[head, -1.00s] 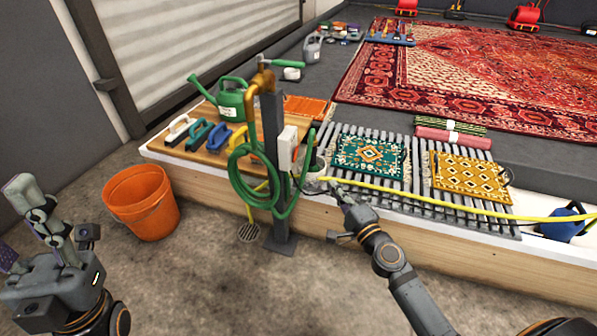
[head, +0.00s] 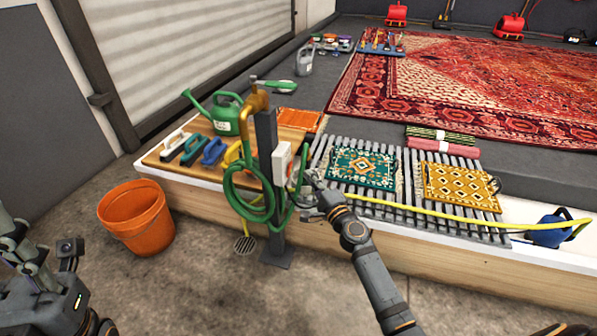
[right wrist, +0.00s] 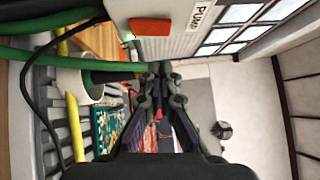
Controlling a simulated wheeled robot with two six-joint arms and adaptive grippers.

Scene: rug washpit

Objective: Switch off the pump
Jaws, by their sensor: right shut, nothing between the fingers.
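The pump switch box (head: 283,163) is a pale box on the dark post beside the green hose. In the right wrist view the box (right wrist: 185,45) shows a "PUMP" label, an orange-red rocker switch (right wrist: 150,27) and a small lit green light (right wrist: 128,36). My right gripper (head: 308,180) is close to the right side of the box; its shut fingertips (right wrist: 160,68) appear just below the switch in the wrist view, and I cannot tell whether they touch the box. My left gripper (head: 12,235) is at the left edge, partly cut off, away from the box.
The green hose (head: 243,190) hangs coiled on the post (head: 268,135). A yellow hose (head: 420,213) runs along the ledge past the slatted racks. An orange bucket (head: 137,217) stands on the floor at left.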

